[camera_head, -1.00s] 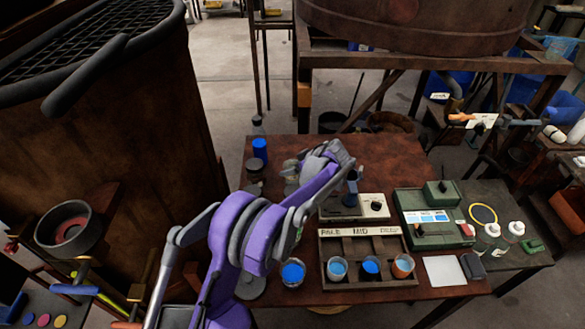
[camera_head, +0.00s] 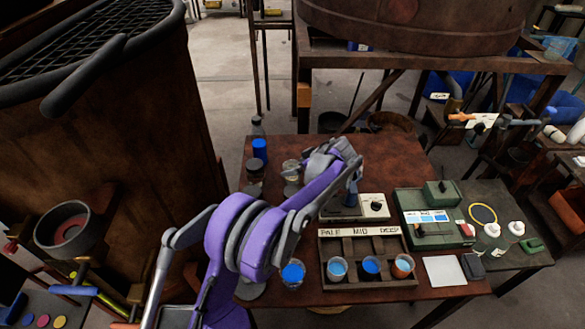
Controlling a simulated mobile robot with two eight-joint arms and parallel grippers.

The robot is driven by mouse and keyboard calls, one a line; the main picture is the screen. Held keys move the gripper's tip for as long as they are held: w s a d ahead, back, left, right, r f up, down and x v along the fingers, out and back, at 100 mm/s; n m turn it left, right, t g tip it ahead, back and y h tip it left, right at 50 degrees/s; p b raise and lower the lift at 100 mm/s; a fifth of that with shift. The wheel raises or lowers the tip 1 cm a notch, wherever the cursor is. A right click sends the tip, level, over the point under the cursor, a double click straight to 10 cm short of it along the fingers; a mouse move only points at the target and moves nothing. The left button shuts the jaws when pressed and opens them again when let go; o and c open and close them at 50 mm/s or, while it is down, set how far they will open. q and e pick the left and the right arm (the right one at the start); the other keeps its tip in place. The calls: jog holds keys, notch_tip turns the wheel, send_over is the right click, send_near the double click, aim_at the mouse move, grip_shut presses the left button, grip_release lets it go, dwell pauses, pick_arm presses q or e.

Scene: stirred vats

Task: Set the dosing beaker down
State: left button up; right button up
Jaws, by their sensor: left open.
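A clear glass beaker with blue liquid (camera_head: 293,273) stands upright on the brown table, left of the wooden rack. I cannot tell for certain which vessel is the dosing beaker. Another clear glass vessel (camera_head: 291,168) stands farther back, partly hidden by my left arm. My left gripper (camera_head: 352,195) is over the table, behind the rack and beside the pale device with a black knob (camera_head: 374,206). It is open and no vessel shows between its fingers. My wrist hides part of it. My right gripper is out of view.
The wooden rack (camera_head: 367,232), marked PALE, MID and DEEP, holds three cups in its front row. A green case (camera_head: 436,234) and a white card (camera_head: 444,270) lie right of it. A blue-filled bottle (camera_head: 260,150) stands back left. The table's back right is clear.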

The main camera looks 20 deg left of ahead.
pick_arm(q)
jog(key=v, duration=1)
jog(key=s+m+h, duration=0.1)
jog(key=s, duration=0.2)
jog(key=s+r+m, duration=0.1)
jog(key=s, duration=0.2)
jog(key=s+a+m+h, duration=0.1)
jog(key=s+m, duration=0.1)
jog(key=s, duration=0.1)
jog(key=shift+r+h, duration=0.3)
jog(key=shift+r, duration=0.1)
jog(key=s+d+f+m+h, duration=0.1)
jog(key=s+f+m+h, duration=0.1)
jog(key=s, duration=0.6)
jog(key=s+d+f+m+t+h, duration=0.1)
jog(key=s+m, duration=0.3)
jog(key=s, duration=0.5)
jog(key=s+d+f+m+t+h, duration=0.1)
jog(key=s+d+f+m+h, duration=0.2)
jog(key=s, duration=0.6)
jog(key=shift+s+f+m, duration=0.2)
jog(key=shift+f+m, duration=0.15)
jog(key=shift+m, duration=0.25)
jog(key=shift+s, duration=0.1)
